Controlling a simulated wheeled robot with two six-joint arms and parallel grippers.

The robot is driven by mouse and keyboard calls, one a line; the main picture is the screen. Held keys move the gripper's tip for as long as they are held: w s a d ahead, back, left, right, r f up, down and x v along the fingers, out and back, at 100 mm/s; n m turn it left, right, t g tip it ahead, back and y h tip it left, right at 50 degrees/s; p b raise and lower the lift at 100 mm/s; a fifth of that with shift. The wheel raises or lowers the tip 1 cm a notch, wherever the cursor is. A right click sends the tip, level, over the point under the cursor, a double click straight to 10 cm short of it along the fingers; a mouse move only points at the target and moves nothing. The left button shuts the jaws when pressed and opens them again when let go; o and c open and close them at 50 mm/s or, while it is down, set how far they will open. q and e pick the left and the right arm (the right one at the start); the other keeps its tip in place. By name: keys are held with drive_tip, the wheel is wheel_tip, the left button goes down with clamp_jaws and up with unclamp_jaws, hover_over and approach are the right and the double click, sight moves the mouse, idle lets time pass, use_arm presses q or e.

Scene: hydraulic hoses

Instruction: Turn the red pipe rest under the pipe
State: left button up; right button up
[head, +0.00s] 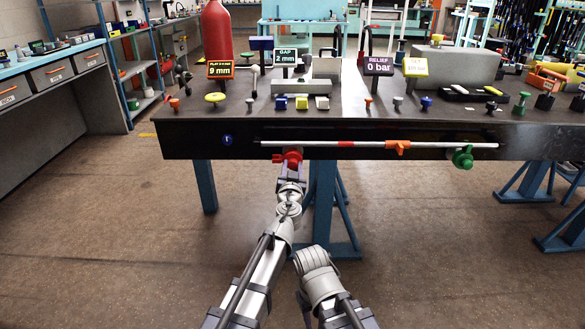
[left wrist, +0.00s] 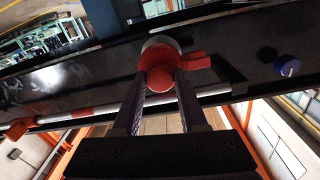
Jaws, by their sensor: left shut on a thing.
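The red pipe rest (head: 293,155) sits on the dark front face of the bench, just below the left part of the silver pipe (head: 350,144). My left gripper (head: 290,167) reaches up to it from below and is shut on its red knob. In the left wrist view the fingers (left wrist: 160,92) close on the round red end of the rest (left wrist: 160,78). A red arm of the rest points sideways there, roughly along the pipe (left wrist: 135,106). The fingers hide part of the rest. My right arm shows at the bottom, but its gripper is out of view.
An orange rest (head: 398,147) and a green knob (head: 463,158) are farther right along the pipe. A blue knob (head: 227,139) is at the left on the front face. The bench top (head: 235,106) carries labelled signs and several coloured knobs. Floor in front is clear.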

use_arm(q)
clamp_jaws()
drive_tip(key=shift+m, duration=0.3)
drive_tip(key=m, duration=0.3)
drive_tip(key=shift+m, duration=0.4)
drive_tip(key=m, duration=0.4)
drive_tip(key=shift+d, duration=0.1)
drive_tip(key=m, duration=0.4)
drive_tip(key=shift+m+p, duration=0.35)
drive_tip(key=shift+m, duration=0.05)
drive_tip(key=shift+m+y, duration=0.3)
drive_tip(key=shift+m, duration=1.8)
drive_tip(key=shift+s, duration=0.1)
